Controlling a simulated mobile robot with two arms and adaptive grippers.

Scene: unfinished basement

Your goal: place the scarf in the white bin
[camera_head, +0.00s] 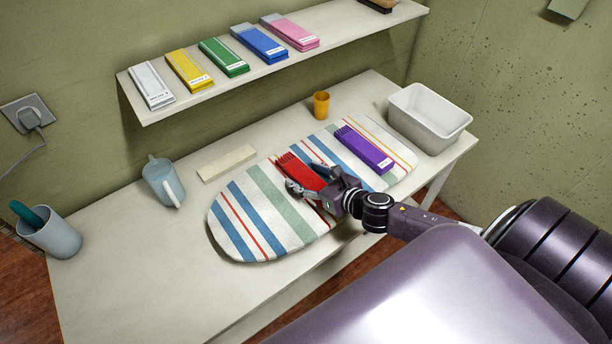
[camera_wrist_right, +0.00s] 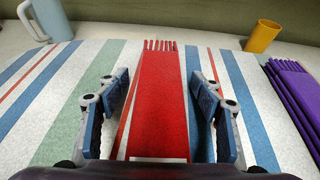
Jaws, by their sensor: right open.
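A red folded scarf (camera_head: 297,171) with a fringed end lies on the striped ironing board (camera_head: 240,240). In the right wrist view the red scarf (camera_wrist_right: 160,110) runs straight between my fingers, its fringe pointing away. My right gripper (camera_head: 309,181) is open over the red scarf, one finger on each side, and partly covers it in the head view. The wrist view shows both fingers (camera_wrist_right: 162,90) apart, with gaps beside the scarf. A purple fringed scarf (camera_head: 364,150) lies to the right on the board. The white bin (camera_head: 430,117) stands at the table's right end and looks empty. My left gripper is out of view.
An orange cup (camera_head: 321,104) stands behind the board. A light wooden strip (camera_head: 227,163), a grey-blue pitcher (camera_head: 163,181) and a pot (camera_head: 50,233) are on the left. Several folded coloured items lie on the shelf (camera_head: 345,35) above. The table's front left (camera_head: 120,300) is clear.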

